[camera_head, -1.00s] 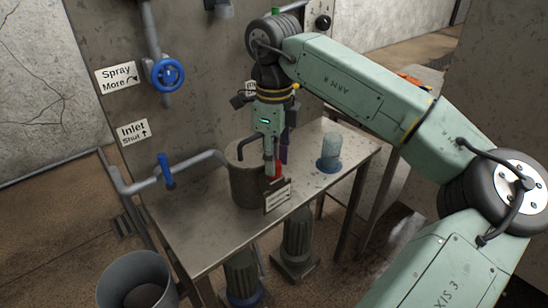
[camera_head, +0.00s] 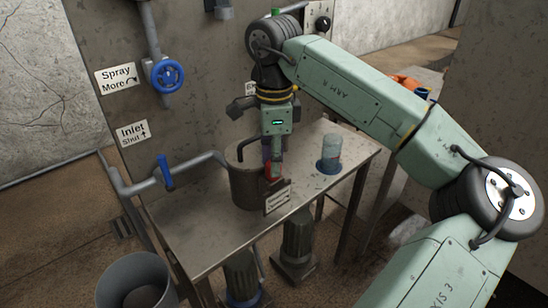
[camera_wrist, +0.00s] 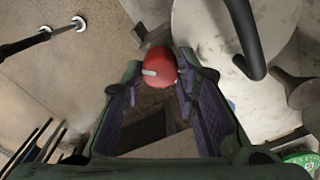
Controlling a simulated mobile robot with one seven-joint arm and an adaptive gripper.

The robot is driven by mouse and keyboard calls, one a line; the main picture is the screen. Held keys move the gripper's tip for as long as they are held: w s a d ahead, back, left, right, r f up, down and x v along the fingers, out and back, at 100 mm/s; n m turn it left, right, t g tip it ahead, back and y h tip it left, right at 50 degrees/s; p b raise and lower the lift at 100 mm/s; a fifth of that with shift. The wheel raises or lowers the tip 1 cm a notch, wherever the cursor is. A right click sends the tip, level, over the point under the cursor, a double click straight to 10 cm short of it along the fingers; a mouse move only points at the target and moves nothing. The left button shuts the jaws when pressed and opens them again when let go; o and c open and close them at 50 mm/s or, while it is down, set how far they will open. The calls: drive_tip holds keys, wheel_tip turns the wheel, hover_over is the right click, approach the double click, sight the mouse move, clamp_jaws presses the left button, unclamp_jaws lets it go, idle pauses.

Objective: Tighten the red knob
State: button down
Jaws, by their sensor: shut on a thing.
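The red knob (camera_wrist: 158,66) is a rounded red piece with a pale mark. In the wrist view it sits between the tips of my gripper (camera_wrist: 160,74), whose two purple-padded fingers are shut on it. In the head view my gripper (camera_head: 274,168) points down at the near right side of a grey metal pot (camera_head: 243,185). Only a small red part of the knob (camera_head: 268,171) shows there, beside the fingers. The fingers hide the rest of it.
A small sign (camera_head: 278,199) hangs just below the knob. The metal table (camera_head: 195,225) also carries a clear jar with a blue base (camera_head: 330,152). A blue-handled inlet pipe (camera_head: 166,172) runs to the left. A bucket (camera_head: 137,280) stands on the floor.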

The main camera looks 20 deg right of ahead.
drive_tip(key=c, duration=1.2)
unclamp_jaws()
drive_tip(key=shift+c, duration=0.2)
wheel_tip(320, 180, up, 12)
wheel_tip(320, 180, up, 9)
drive_tip(key=p, duration=0.9)
drive_tip(key=shift+p, duration=0.4)
